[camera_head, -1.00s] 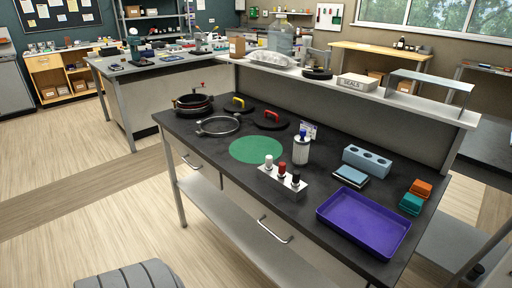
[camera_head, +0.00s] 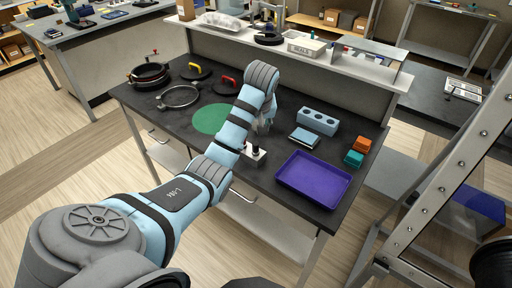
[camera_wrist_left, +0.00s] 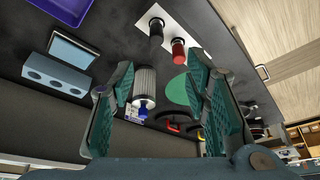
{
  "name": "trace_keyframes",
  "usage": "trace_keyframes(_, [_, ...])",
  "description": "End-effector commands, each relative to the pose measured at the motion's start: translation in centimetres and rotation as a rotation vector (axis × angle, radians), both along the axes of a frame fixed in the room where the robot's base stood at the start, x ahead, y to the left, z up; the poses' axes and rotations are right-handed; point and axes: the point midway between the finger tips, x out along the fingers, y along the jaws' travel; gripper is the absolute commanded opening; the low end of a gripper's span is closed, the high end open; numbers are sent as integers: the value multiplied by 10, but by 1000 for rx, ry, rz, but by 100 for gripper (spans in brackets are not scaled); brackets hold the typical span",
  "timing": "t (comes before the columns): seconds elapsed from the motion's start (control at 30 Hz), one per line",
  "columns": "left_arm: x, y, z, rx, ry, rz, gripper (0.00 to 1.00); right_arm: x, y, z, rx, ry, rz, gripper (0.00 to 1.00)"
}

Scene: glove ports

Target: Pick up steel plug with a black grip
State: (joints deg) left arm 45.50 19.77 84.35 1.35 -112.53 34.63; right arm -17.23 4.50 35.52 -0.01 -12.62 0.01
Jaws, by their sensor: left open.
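The steel plug with a black grip shows in the head view by its black grip (camera_head: 256,148), upright at the right end of a pale block (camera_head: 259,156). In the left wrist view its black grip (camera_wrist_left: 156,32) is near the top, beside a red-gripped plug (camera_wrist_left: 178,50) on the white block (camera_wrist_left: 150,16). My left gripper (camera_head: 265,126) is over the table just behind the block, partly hidden by its wrist. In the wrist view its two green-padded fingers (camera_wrist_left: 160,68) are apart with nothing held. The arm hides the block's left part. My right gripper is not in view.
A green disc (camera_head: 209,118) lies left of the arm.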

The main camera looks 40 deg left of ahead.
Motion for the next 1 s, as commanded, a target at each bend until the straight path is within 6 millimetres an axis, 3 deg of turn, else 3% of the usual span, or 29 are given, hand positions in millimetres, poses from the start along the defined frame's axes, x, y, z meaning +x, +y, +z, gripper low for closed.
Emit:
trace_keyframes(0.07, [3,4,-9,-4,3,11,43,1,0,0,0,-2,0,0])
trace_keyframes(0.3, [20,20,-68,-4,4,8,43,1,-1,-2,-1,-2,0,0])
trace_keyframes(0.47, [26,24,-87,-5,2,6,43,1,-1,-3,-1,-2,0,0])
trace_keyframes(0.67, [37,30,-124,-4,3,6,43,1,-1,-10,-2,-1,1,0])
trace_keyframes(0.93, [40,32,-130,-2,-1,5,43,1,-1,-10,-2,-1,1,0])
trace_keyframes(1.0, [39,32,-129,-2,-1,5,32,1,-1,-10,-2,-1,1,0])
